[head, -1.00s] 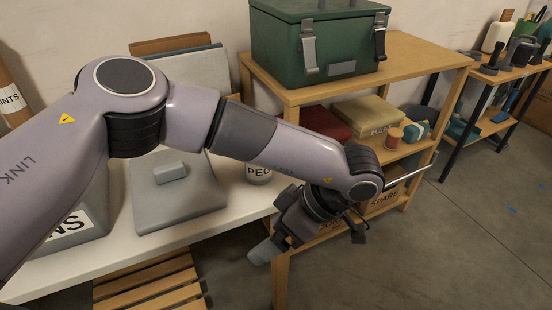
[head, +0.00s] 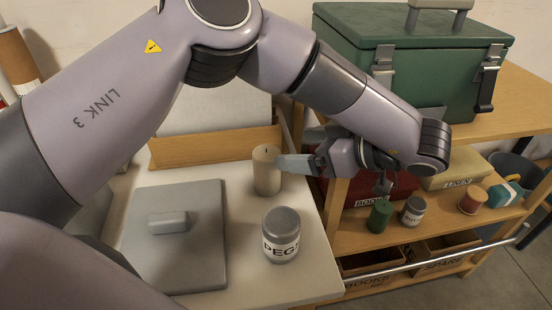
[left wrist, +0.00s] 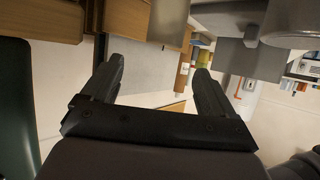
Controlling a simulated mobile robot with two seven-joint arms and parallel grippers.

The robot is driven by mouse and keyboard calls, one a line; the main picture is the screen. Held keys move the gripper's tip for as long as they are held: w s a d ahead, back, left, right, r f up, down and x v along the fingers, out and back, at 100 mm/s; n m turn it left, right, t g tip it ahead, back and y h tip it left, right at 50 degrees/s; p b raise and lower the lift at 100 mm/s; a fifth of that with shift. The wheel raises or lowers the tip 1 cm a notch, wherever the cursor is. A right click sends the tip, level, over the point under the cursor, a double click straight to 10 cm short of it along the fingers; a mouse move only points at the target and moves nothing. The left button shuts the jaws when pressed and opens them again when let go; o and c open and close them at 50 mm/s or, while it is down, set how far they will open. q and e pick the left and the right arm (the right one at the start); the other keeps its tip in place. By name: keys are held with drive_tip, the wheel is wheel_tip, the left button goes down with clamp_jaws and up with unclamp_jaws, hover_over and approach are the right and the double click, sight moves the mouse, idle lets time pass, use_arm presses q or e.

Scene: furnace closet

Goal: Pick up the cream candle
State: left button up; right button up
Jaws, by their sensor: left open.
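The cream candle (head: 266,170) stands upright on the white table, with a dark wick on top. My left gripper (head: 290,164) points left at it from the right, with the fingertips close to its side in the head view. I cannot tell from this side-on view whether they touch. In the left wrist view the two dark fingers (left wrist: 156,76) are spread apart with nothing between them. A beige cylinder (left wrist: 168,22) beyond them, at the top edge, looks like the candle. My right gripper is not in view.
A PEGS jar (head: 281,236) stands in front of the candle. A grey lidded box (head: 200,250) is to the left, and a wooden-edged board (head: 215,148) is behind.

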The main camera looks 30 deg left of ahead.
sight(269, 153)
use_arm(q)
drive_tip(key=shift+s+f+x, duration=0.15)
drive_tip(key=shift+f+x, duration=0.05)
drive_tip(key=shift+x, duration=1.5)
drive_tip(key=shift+s+f+x, duration=0.15)
drive_tip(key=shift+x, duration=1.6)
drive_tip(key=shift+d, duration=0.15)
clamp_jaws()
drive_tip(key=shift+r, duration=0.1)
